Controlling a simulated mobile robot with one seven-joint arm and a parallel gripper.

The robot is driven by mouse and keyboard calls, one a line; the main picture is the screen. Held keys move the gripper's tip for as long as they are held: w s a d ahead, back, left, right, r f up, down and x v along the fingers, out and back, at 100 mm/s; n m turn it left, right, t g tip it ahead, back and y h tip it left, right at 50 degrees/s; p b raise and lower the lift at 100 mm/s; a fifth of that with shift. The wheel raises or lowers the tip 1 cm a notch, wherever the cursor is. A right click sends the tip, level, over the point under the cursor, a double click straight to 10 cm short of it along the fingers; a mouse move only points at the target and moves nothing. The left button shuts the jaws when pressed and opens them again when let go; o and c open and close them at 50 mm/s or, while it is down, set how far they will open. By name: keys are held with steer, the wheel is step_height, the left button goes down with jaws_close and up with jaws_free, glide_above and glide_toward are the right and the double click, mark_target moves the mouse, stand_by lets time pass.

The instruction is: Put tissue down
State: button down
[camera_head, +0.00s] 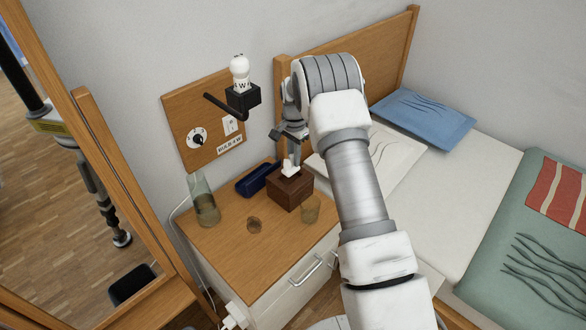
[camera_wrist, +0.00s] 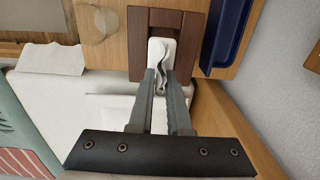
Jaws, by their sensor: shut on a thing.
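The white tissue (camera_head: 289,168) stands up from the top of a dark brown tissue box (camera_head: 291,191) on the bedside cabinet. In the wrist view the tissue (camera_wrist: 161,52) lies at my fingertips, over the opening of the brown box (camera_wrist: 142,21). My gripper (camera_head: 288,157) points down just above the box, and its two fingers (camera_wrist: 163,78) are shut on the tissue. Whether the tissue's lower end is still inside the box cannot be told.
A lamp (camera_head: 240,75) juts from the wall panel above. The bed (camera_head: 460,190) is at right. The cabinet's front middle is clear.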

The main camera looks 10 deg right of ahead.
mark_target(293, 167)
steer(key=shift+a+f+b, duration=0.15)
steer(key=shift+f+b, duration=0.3)
steer(key=shift+f, duration=1.65)
steer(key=shift+f, duration=0.2)
steer(key=c, duration=0.9)
jaws_free()
steer(key=shift+o, duration=0.2)
steer(key=shift+r, duration=0.1)
